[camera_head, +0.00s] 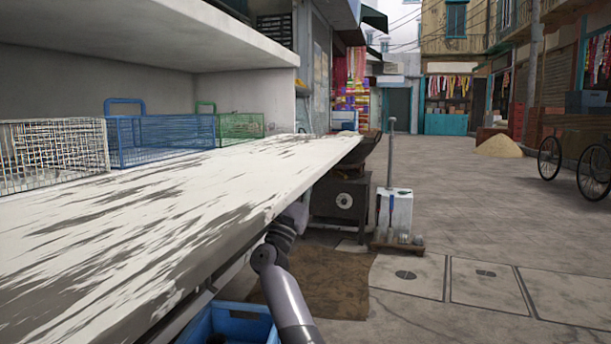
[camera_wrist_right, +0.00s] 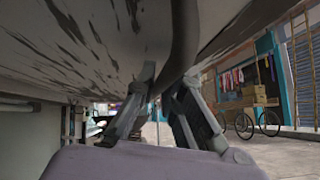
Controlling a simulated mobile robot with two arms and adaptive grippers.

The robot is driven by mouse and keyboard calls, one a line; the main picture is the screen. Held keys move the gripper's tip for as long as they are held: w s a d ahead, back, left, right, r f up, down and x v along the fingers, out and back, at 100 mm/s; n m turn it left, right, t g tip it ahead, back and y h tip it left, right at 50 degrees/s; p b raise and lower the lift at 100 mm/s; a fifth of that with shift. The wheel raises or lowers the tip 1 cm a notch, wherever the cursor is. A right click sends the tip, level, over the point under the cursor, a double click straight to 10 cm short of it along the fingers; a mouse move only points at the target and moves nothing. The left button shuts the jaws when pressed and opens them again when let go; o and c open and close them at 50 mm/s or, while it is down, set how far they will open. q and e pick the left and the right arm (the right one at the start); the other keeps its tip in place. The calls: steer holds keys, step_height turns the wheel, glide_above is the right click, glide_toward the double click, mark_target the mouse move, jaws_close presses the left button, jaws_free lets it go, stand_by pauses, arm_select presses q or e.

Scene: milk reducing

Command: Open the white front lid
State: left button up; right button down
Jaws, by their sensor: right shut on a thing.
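The white front lid (camera_head: 150,215) is a long panel with worn, dark-streaked paint. It fills the left and middle of the head view, and its near edge runs diagonally toward the dark stove. My right arm reaches up from the bottom to this edge, and the lid hides its gripper there. In the right wrist view the lid's streaked surface (camera_wrist_right: 85,35) is overhead. My right gripper (camera_wrist_right: 166,80) has its fingers up at a dark curved edge strip under the lid and is shut on it. The exact contact is partly hidden. My left gripper is not in view.
White (camera_head: 52,155), blue (camera_head: 160,140) and green (camera_head: 240,126) wire baskets stand behind the lid. A blue crate (camera_head: 230,322) is below it. A dark stove (camera_head: 340,200) and a scale (camera_head: 396,210) stand beyond its far end. Paving on the right is open.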

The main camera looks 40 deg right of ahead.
steer(key=shift+w+a+f, duration=0.15)
steer(key=shift+a+f, duration=0.05)
steer(key=shift+f, duration=0.2)
steer(key=c, duration=2)
jaws_free()
steer(key=shift+f, duration=0.1)
steer(key=shift+o, duration=0.2)
steer(key=v, duration=1.2)
